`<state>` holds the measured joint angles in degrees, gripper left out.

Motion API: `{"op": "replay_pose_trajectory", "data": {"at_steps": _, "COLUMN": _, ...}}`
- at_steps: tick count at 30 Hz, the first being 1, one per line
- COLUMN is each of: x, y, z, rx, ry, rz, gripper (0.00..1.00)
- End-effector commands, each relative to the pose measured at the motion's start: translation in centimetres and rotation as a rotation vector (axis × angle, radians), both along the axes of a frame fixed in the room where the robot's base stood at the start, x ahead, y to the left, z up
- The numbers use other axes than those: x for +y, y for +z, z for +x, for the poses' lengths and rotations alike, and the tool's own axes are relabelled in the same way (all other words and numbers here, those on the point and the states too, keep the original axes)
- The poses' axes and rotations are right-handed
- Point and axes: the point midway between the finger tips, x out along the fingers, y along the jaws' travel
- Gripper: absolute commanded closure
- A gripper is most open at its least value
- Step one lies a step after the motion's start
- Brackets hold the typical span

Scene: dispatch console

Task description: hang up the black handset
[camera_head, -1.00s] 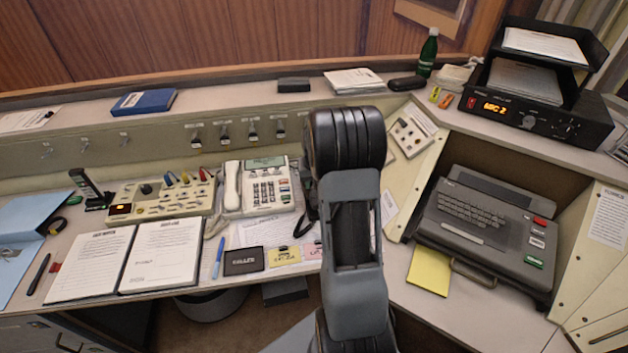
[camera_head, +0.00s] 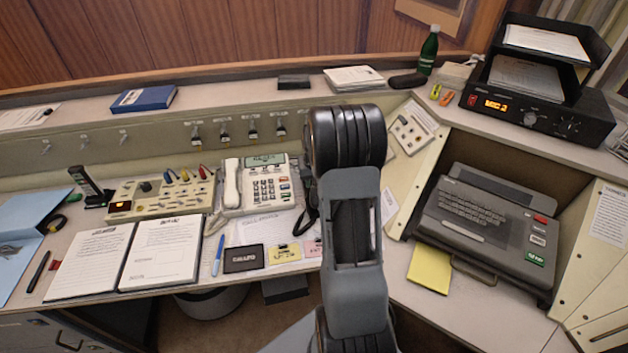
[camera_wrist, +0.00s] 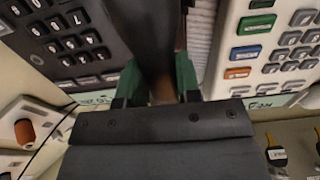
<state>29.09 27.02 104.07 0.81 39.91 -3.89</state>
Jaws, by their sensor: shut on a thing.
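My gripper (camera_wrist: 158,78) shows in the wrist view, its green-padded fingers shut on the black handset (camera_wrist: 150,35). The handset runs up between the fingers as a dark, smooth bar; its ends are out of view or hidden. A black telephone with a keypad (camera_wrist: 68,38) lies to the left of the handset in the wrist view. I cannot tell whether the handset touches its cradle. In the head view my arm hides the gripper, the handset and most of the black telephone. A black coiled cord (camera_head: 308,217) hangs just left of my arm.
A white telephone (camera_head: 263,188) with its own handset stands close beside, also at right in the wrist view (camera_wrist: 275,50). A switch panel (camera_head: 160,194) and open binder (camera_head: 160,255) lie further left. A grey keyboard terminal (camera_head: 470,215) sits right. Key hooks line the back riser.

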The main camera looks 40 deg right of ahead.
Motion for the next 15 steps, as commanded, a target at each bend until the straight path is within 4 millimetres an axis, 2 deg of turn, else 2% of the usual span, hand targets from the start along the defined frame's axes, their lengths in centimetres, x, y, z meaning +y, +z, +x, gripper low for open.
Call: {"op": "replay_pose_trajectory", "data": {"at_steps": 15, "x": -0.06, "y": -0.69, "z": 0.13, "rx": -0.001, "ry": 0.000, "rz": 0.000, "gripper": 1.00}}
